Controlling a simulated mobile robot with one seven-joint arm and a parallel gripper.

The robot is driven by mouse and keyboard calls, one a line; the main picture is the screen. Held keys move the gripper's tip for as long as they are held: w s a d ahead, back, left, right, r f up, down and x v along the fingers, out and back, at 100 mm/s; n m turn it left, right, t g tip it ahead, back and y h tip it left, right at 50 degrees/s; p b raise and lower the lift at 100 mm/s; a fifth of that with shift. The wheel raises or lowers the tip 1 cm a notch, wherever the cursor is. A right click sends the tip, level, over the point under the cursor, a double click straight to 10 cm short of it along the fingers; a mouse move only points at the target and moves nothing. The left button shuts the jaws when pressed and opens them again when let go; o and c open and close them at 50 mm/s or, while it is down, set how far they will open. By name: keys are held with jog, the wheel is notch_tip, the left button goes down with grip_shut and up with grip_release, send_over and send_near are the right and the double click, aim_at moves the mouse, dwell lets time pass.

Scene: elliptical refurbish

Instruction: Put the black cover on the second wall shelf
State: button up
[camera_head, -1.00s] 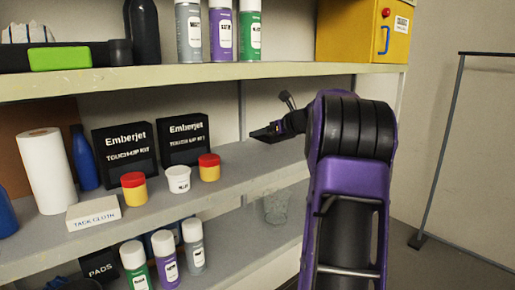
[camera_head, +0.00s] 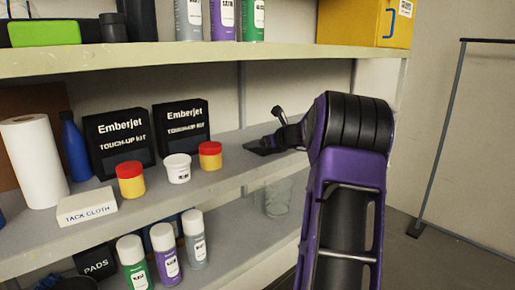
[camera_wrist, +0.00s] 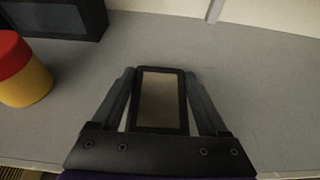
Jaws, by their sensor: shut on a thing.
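My gripper (camera_head: 275,143) is shut on the black cover (camera_head: 258,150), a thin flat piece, over the right part of the middle wall shelf (camera_head: 226,165). In the wrist view, the cover (camera_wrist: 138,100) shows as a black rectangular frame around a tan middle, between my two fingers (camera_wrist: 160,100). It lies roughly flat, close to the grey shelf surface (camera_wrist: 240,90). I cannot tell whether it touches the shelf. My arm hides part of the shelf's right end.
Left of the cover stand a red-lidded yellow jar (camera_head: 210,156), a white tub (camera_head: 178,168) and black Emberjet boxes (camera_head: 182,130). The upper shelf (camera_head: 200,58) runs above. A clear glass (camera_head: 279,198) stands on the lower shelf. The surface around the cover is free.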

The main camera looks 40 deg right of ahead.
jog(key=shift+f, duration=0.25)
jog(key=shift+f, duration=0.15)
jog(key=o, duration=1.6)
jog(key=shift+c, duration=0.2)
jog(key=shift+s+r, duration=0.15)
jog(key=shift+r, duration=0.05)
jog(key=v, duration=1.1)
jog(key=shift+s, duration=0.35)
